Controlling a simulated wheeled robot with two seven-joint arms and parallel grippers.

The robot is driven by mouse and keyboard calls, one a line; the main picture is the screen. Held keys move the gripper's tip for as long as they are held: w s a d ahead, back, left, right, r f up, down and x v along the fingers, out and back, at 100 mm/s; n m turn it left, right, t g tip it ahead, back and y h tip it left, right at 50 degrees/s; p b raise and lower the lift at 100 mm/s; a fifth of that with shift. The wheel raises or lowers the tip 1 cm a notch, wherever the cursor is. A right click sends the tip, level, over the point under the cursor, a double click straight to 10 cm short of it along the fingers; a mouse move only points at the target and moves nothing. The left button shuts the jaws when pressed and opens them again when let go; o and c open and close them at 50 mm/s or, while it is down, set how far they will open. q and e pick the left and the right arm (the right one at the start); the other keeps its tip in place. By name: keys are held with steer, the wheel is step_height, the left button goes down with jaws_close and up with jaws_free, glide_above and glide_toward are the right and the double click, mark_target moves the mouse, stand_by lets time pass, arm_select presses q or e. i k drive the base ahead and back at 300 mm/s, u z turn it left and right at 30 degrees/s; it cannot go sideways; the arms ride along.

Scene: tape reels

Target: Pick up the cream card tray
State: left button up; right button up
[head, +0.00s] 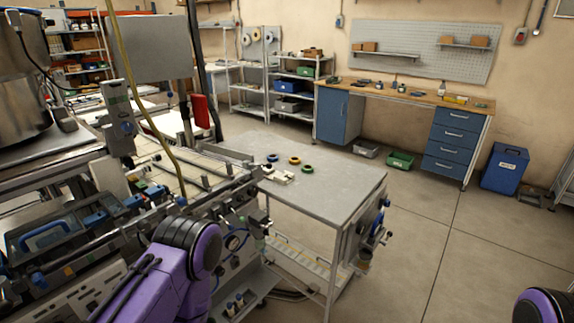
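A small cream-coloured item (283,176), which may be the cream card tray, lies on the grey metal table (335,187) near its left edge, beside the machine. It is too small to make out its form for sure. Purple links of my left arm stand at the lower left, in front of the machine. A purple part of my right arm shows at the bottom right corner. Neither gripper shows, and nothing is seen held.
A blue reel (272,158), an orange-yellow reel (294,160) and a green reel (307,169) lie near the cream item. The large machine (90,235) crowds the left. The table's right half is bare. Open floor (450,240) lies to the right, before the workbench (400,93).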

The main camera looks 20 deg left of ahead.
mark_target(285, 178)
steer(key=z, duration=0.05)
steer(key=i, duration=1.2)
steer(key=u, duration=0.2)
